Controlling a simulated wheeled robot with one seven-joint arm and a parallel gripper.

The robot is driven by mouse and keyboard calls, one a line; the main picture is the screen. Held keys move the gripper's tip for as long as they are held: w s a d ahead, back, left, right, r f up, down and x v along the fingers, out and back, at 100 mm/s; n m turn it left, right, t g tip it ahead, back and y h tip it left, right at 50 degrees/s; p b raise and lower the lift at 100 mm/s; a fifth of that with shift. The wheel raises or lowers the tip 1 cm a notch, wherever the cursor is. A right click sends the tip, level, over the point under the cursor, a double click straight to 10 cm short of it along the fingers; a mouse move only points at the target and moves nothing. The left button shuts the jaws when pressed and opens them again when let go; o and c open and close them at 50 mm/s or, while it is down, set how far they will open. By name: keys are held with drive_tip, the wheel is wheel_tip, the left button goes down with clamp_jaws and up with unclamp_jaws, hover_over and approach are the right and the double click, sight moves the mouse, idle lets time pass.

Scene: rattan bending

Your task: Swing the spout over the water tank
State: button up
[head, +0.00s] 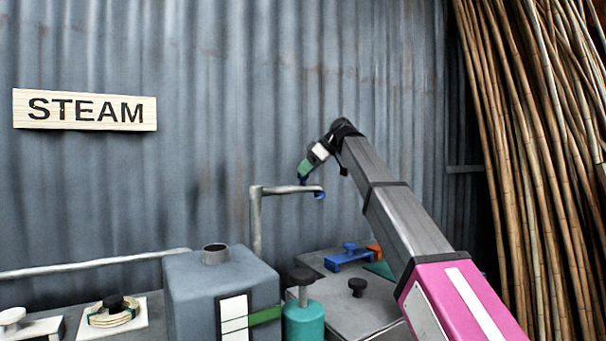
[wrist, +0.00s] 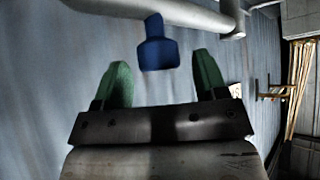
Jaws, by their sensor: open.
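The spout (head: 285,190) is a grey pipe with an upright post and a level arm pointing right, ending in a blue tip (head: 320,195). The water tank (head: 190,290) is probably the blue-grey box left of the post, with a round open neck (head: 215,255) on top. The spout arm points away from that neck. My gripper (head: 303,178) is open above the spout arm. In the wrist view, a blue knob (wrist: 158,52) on the grey pipe (wrist: 180,12) sits between and slightly beyond its green fingertips, with gaps on both sides.
A teal cylinder (head: 304,322) with a black knob stands right of the tank. A grey box (head: 345,305) holds a blue clamp-like part (head: 349,258) and a black knob (head: 357,287). Rattan poles (head: 530,150) lean at right. A corrugated wall (head: 220,100) stands close behind.

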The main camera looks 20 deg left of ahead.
drive_tip(key=shift+x, duration=0.9)
clamp_jaws()
drive_tip(key=shift+s+d, duration=0.1)
